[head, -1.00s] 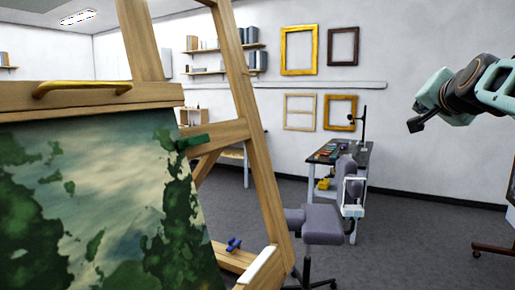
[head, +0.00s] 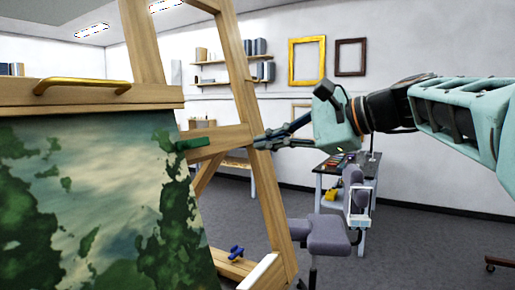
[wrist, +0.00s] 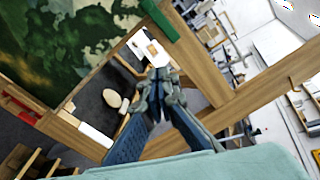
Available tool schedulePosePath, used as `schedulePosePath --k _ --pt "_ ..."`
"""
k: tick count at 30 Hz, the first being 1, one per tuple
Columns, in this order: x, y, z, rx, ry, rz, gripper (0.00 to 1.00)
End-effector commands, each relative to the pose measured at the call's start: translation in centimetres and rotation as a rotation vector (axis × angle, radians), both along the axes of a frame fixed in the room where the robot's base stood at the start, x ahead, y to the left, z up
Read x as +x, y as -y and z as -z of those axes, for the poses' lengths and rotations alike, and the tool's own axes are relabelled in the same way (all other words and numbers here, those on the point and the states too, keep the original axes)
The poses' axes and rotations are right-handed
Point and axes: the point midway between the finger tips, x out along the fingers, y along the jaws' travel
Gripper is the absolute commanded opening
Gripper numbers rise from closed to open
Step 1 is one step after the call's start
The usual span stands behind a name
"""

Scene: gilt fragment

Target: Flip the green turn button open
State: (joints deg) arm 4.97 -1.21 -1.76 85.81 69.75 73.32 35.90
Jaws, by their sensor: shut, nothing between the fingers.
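The green turn button (head: 194,143) is a short green bar at the right edge of the landscape painting (head: 95,200). It lies nearly level across the painting's edge and the wooden crossbar (head: 225,138). In the wrist view the green turn button (wrist: 161,19) sits at the top, at the painting's corner. My gripper (head: 258,142) comes in from the right, its fingertips pointing left toward the button. It is shut and empty. A gap shows between fingertips and button. The fingertips (wrist: 158,78) appear below the button in the wrist view.
The easel's right leg (head: 262,175) stands close to my fingertips; I cannot tell if they touch. A blue turn button (head: 236,252) is low on the easel, and a red one (wrist: 20,103) shows in the wrist view. A grey chair (head: 320,235) and a table stand behind.

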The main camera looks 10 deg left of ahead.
Motion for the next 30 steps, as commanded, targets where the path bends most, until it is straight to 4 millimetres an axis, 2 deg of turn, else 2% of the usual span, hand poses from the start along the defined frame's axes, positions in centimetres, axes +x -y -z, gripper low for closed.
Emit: schedulePosePath --k 5,13,17,23,30 --pt "-1.2 -1.2 -0.5 0.041 -0.03 -0.047 0.0" --pt "-1.1 -1.2 -0.5 0.039 -0.029 -0.046 0.0" --pt "-0.8 -1.9 -0.2 0.039 -0.029 -0.047 0.0" --pt "0.4 -5.0 0.7 0.04 -0.031 -0.049 0.0" --pt "2.4 -9.5 2.1 0.039 -0.031 -0.047 0.0"
